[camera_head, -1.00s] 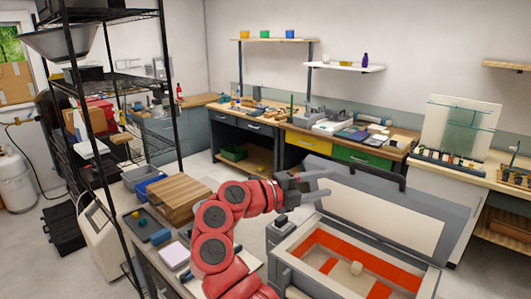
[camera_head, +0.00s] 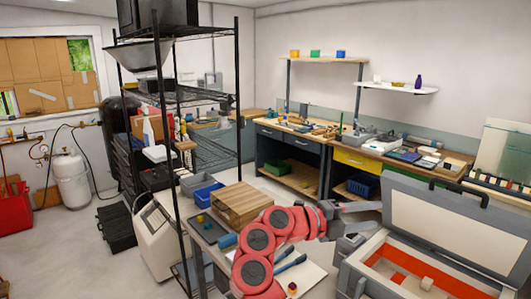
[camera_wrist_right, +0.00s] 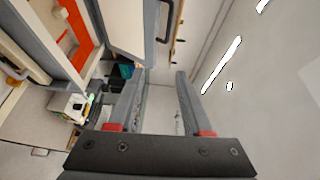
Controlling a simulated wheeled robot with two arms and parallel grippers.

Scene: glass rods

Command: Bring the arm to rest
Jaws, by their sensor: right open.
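My right arm (camera_head: 256,238), with red joints, comes up from the bottom middle of the head view and bends to the right. Its grey gripper (camera_head: 358,215) is open, with nothing between the fingers. It is in the air near the left side of the open grey chest. In the right wrist view the two fingers (camera_wrist_right: 161,75) stand apart, with only background between them. My left gripper is in neither view.
The open grey chest (camera_head: 361,256) has a red and white inside and a raised lid (camera_head: 436,221). A black wire shelf (camera_head: 181,101) stands farther left. Workbenches line the back wall.

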